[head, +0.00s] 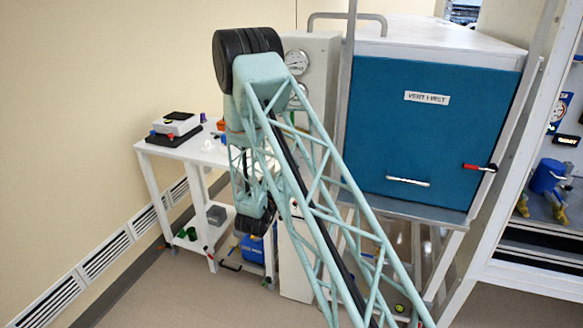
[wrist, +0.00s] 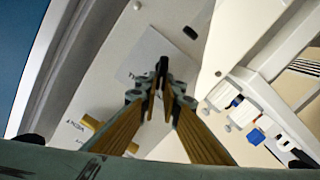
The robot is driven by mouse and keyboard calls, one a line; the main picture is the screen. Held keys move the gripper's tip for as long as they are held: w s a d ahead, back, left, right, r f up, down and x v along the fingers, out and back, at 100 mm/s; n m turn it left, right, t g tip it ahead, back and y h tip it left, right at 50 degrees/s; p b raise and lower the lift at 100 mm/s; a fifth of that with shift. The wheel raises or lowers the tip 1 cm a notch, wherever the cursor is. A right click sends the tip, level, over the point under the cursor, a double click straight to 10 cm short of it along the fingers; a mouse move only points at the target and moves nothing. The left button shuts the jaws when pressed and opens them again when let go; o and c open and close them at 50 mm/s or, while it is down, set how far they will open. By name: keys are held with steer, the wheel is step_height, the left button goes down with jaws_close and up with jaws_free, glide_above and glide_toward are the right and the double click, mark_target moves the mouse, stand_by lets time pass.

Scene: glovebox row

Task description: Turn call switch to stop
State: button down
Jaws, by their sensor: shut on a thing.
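In the wrist view my gripper (wrist: 163,82) points at a pale panel (wrist: 140,25), its two slatted fingers drawn together at the tips. A small dark piece (wrist: 163,63) stands between the fingertips, and they are shut on it. It appears to be a switch handle on the panel; the fingers cover most of it, and its setting cannot be read. In the head view the panel column (head: 321,60) stands left of the blue-fronted glovebox (head: 433,145). My arm covers much of its front, and the fingertips cannot be made out there.
A yellow handle (wrist: 91,122) sits on the panel beside the fingers, near small lettering. Round gauges (head: 296,62) are high on the column. A white table (head: 160,150) with small items stands at the left. A shelf rack (head: 515,255) stands at the right.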

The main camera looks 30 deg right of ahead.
stand_by(0.4)
steer(key=c, duration=2.8)
jaws_free()
steer(key=shift+a, duration=0.1)
steer(key=shift+v, duration=5.9)
steer(key=shift+s, duration=0.1)
